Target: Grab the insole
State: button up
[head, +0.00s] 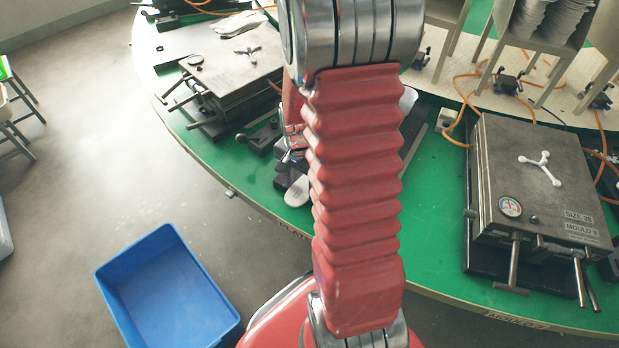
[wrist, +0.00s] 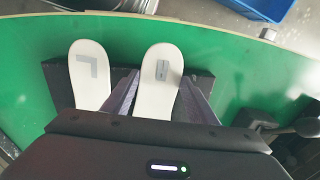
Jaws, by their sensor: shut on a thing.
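Two white insoles lie side by side on a dark block in the wrist view. The left insole (wrist: 88,75) has a grey L-shaped mark, and the right insole (wrist: 161,62) has a small grey rectangular mark. My gripper (wrist: 160,82) has one finger on each side of the right insole and is shut on it. The insoles' lower ends are hidden behind my gripper's body. In the head view, a white insole tip (head: 298,191) shows at the left edge of my red arm, which hides most of the gripper area.
A green carousel table (head: 420,225) carries a closed metal mould (head: 515,185) on the right and another mould (head: 235,68) at the back left. A blue bin (head: 170,290) stands on the floor at front left. The floor left of the table is mostly clear.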

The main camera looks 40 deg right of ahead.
jog(key=shift+r, duration=0.1)
notch_tip(320, 180, up, 10)
dwell(0.5)
jog(key=shift+c, duration=0.2)
dwell(0.3)
